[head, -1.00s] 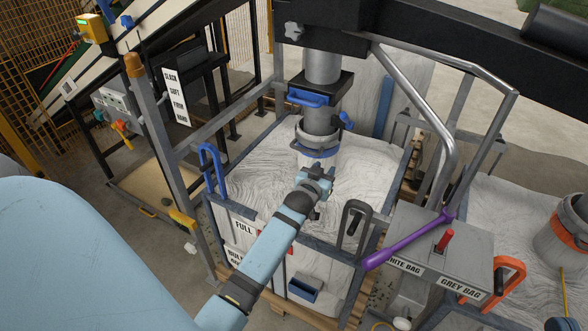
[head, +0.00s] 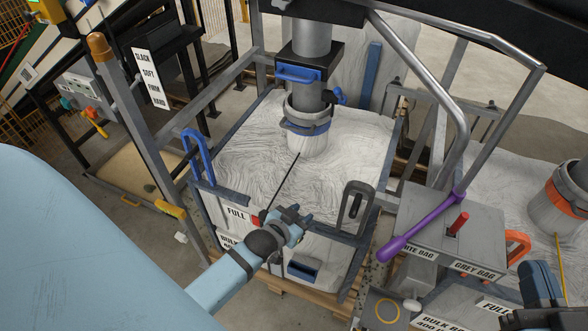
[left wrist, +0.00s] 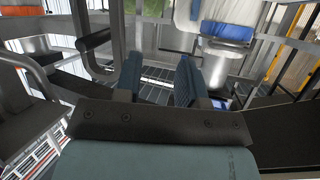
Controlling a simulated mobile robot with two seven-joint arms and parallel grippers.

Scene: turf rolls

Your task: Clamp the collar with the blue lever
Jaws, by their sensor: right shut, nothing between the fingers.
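A grey collar (head: 307,117) encircles the lower end of the vertical filling pipe, around the bag's white neck (head: 306,143). A blue lever (head: 340,96) sticks out at the collar's right side, and a blue band (head: 304,128) runs around the neck. My left gripper (head: 297,214) is in front of and below the collar, clear of it, over the bag's front edge. In the left wrist view its two fingers (left wrist: 158,84) are apart with nothing between them. My right gripper (head: 541,284) is at the lower right, shut and empty, far from the collar.
A blue handle (head: 298,74) sits above the collar. A blue hook (head: 197,155) and a dark grey one (head: 353,205) stand on the frame. A grey control box (head: 450,222) with a purple lever (head: 420,227) stands right. An orange-collared second spout (head: 560,200) is beyond it.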

